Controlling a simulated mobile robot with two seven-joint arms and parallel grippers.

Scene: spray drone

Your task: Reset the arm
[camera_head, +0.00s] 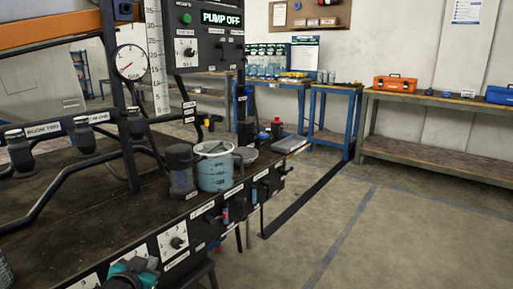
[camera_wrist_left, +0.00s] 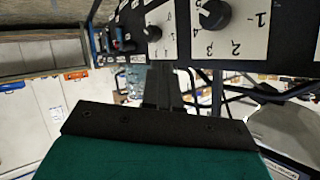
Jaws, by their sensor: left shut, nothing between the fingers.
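My left gripper (camera_head: 132,273) shows at the bottom left of the head view, in front of the bench's front panel and just below a dial with a black knob (camera_head: 176,242). In the left wrist view, which looks upside down, its dark fingers (camera_wrist_left: 163,88) are together and empty. They point towards the numbered dials, one with a large black knob (camera_wrist_left: 213,14) and one with a smaller knob (camera_wrist_left: 153,32). I cannot tell whether the fingertips touch the panel. My right gripper is not in view.
A blue measuring bucket (camera_head: 215,170) and a dark cylinder (camera_head: 181,170) stand near the bench's front edge. A control box reading PUMP OFF (camera_head: 221,19) and a round gauge (camera_head: 130,62) are above. Black pipes cross the bench. The floor (camera_head: 400,225) at right is clear.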

